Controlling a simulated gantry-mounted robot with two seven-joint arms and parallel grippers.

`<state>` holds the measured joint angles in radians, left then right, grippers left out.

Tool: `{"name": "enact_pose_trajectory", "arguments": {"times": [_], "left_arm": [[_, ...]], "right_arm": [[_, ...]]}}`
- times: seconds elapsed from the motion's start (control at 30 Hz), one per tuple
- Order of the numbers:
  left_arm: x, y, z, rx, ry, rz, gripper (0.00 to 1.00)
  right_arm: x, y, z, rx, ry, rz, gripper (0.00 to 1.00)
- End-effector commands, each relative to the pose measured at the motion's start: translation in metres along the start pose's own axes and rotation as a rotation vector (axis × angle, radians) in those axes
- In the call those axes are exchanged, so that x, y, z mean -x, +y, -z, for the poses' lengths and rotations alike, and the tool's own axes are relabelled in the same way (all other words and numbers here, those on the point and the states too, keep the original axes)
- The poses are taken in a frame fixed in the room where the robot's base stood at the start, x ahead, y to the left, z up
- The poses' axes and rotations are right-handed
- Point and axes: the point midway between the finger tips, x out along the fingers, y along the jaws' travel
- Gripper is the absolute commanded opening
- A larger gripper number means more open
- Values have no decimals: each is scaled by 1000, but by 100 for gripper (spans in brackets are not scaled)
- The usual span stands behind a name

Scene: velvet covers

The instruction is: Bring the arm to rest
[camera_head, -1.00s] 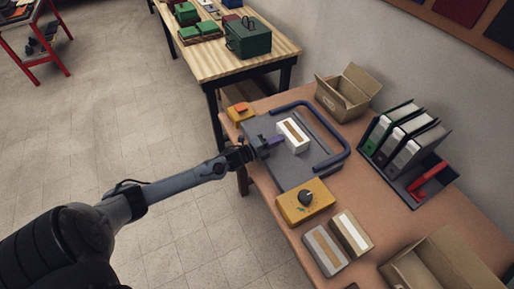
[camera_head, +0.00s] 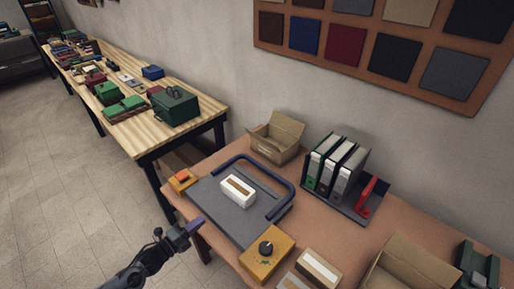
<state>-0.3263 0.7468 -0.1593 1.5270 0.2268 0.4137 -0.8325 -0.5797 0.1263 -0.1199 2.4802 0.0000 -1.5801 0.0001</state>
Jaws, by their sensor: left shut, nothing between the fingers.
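My left gripper (camera_head: 190,229) is shut and empty. It hangs at the lower middle of the head view, off the front left edge of the brown table and apart from everything on it. The arm behind it (camera_head: 140,271) comes in from the bottom edge. A white box with a brown strip (camera_head: 238,190) lies on the grey plate (camera_head: 224,218) of a device with a dark blue U-shaped bar (camera_head: 290,190). My right gripper is not in view.
A yellow control box with a black knob (camera_head: 267,253) stands in front of the plate. An orange button box (camera_head: 182,180) is at its left. An open carton (camera_head: 275,138) and a binder rack (camera_head: 340,172) stand behind. Floor at left (camera_head: 60,200) is clear.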

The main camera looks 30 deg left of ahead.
Motion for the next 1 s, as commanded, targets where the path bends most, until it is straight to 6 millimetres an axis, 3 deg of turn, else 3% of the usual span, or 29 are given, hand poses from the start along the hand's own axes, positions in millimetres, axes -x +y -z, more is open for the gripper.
{"name": "enact_pose_trajectory", "arguments": {"times": [0.17,0.4,0.6,0.8,1.0], "left_arm": [[17,26,33,92,-17,-12,0],[18,16,136,408,-88,-50,0],[24,1,193,754,-243,-248,0],[53,-19,232,1065,-443,-497,0],[94,-36,250,1236,-659,-712,0]], "right_arm": [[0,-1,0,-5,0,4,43],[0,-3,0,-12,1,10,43],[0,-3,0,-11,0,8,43],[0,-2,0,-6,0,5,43],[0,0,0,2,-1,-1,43]]}}
